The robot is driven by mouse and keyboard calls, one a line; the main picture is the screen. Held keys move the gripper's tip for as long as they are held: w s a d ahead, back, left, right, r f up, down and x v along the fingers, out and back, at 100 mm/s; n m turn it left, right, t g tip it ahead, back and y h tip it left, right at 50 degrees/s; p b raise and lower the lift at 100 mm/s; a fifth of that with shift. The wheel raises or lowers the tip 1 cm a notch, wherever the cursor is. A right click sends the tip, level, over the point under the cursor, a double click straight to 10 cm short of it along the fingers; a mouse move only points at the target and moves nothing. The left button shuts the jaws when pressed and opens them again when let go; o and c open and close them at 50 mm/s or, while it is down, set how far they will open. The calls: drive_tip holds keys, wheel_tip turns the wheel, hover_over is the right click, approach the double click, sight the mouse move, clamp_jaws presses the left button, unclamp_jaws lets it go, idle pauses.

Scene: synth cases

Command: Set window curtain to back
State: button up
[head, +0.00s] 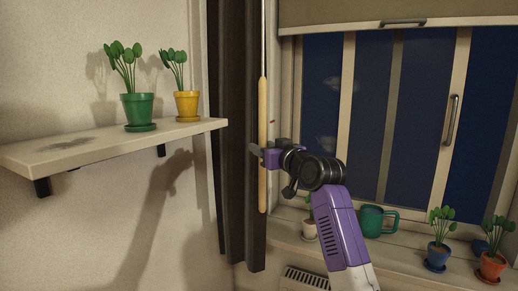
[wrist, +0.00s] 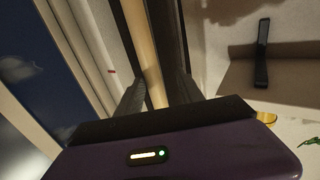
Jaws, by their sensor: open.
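The dark curtain (head: 235,60) hangs bunched at the left side of the window; its dark cloth also shows in the wrist view (wrist: 165,25). A light wooden wand (head: 263,100) hangs upright on a thin rod in front of the curtain's right edge. My gripper (head: 257,154) is at the wand's middle height, in front of the curtain. In the wrist view, the wand (wrist: 145,50) runs between my two dark, open fingers (wrist: 160,88). Whether either finger touches the wand I cannot tell.
A wall shelf (head: 90,147) at left holds a green pot (head: 138,108) and a yellow pot (head: 187,105). A roller blind (head: 340,12) covers the window's top. A window handle (head: 450,120) sticks out at right.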

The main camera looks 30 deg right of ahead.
drive_tip(key=s, duration=0.3)
drive_tip(key=shift+s+a, duration=0.1)
drive_tip(key=shift+s, duration=0.2)
idle(0.3)
